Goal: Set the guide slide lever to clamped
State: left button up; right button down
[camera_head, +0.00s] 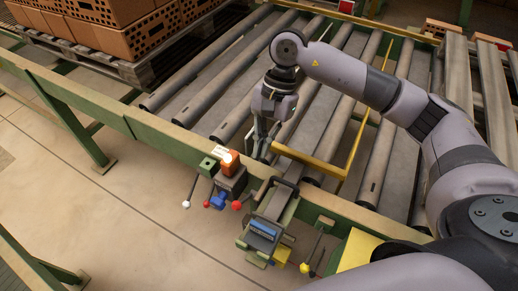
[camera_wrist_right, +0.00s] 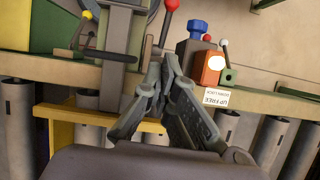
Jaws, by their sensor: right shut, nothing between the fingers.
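A grey guide slide (camera_head: 274,204) with a black handle (camera_head: 285,183) crosses the green-and-tan conveyor rail; the handle also shows in the wrist view (camera_wrist_right: 100,55). Several ball-ended levers stand nearby: a red-knobbed one (camera_wrist_right: 172,6) beside the slide, a yellow-knobbed one (camera_head: 305,268) on its other side, and a white-knobbed one (camera_head: 187,204). I cannot tell for sure which is the guide slide lever. My right gripper (camera_head: 258,152) is shut and empty, above the rail's inner edge, apart from the levers. My left gripper is out of view.
A yellow guide bar (camera_head: 310,160) lies over the rollers (camera_head: 195,80) near my right gripper. An orange block (camera_wrist_right: 211,67) and a label reading UP=FREE (camera_wrist_right: 216,98) sit beside the levers. A pallet of bricks (camera_head: 120,25) stands at the back left.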

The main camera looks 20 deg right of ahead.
jog(key=p, duration=0.3)
send_near(244, 202)
notch_tip(244, 202, down, 3)
jog(key=d, duration=0.1)
jog(key=shift+s+a+f+p, duration=0.15)
jog(key=shift+a+f+p, duration=0.2)
jog(key=shift+a+p, duration=0.15)
jog(key=shift+s+a+f+p, duration=0.15)
jog(key=shift+a+f+p, duration=0.2)
jog(key=shift+a, duration=0.15)
jog(key=shift+s+a+f, duration=0.2)
jog(key=shift+a, duration=0.1)
jog(key=shift+d+f, duration=0.1)
